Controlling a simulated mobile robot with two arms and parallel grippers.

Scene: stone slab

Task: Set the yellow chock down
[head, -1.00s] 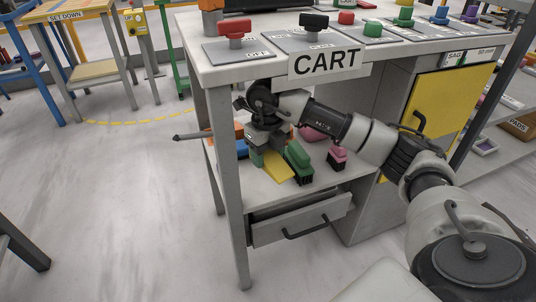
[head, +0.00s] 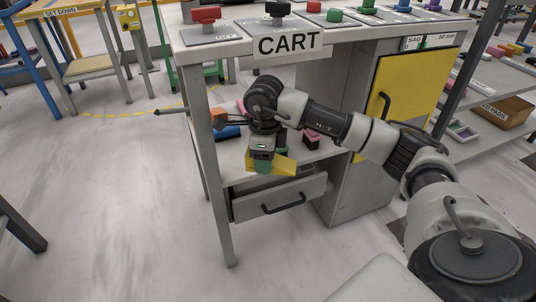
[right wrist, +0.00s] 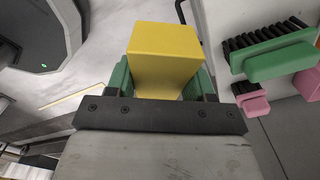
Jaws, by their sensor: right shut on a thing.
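The yellow chock (head: 286,165) is held in my right gripper (head: 262,165), in front of the cart's lower shelf in the head view. In the right wrist view the yellow chock (right wrist: 165,55) sits between the green finger pads of my right gripper (right wrist: 163,90), which is shut on it. A table (head: 75,62) with a "SET DOWN" sign (head: 60,15) stands at the far left. My left gripper is not in view.
The cart (head: 225,45) has several coloured knobs on top and a drawer (head: 280,197) below the shelf. Green (right wrist: 270,60) and pink (right wrist: 255,103) brushes lie on the shelf. The floor (head: 110,190) left of the cart is clear.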

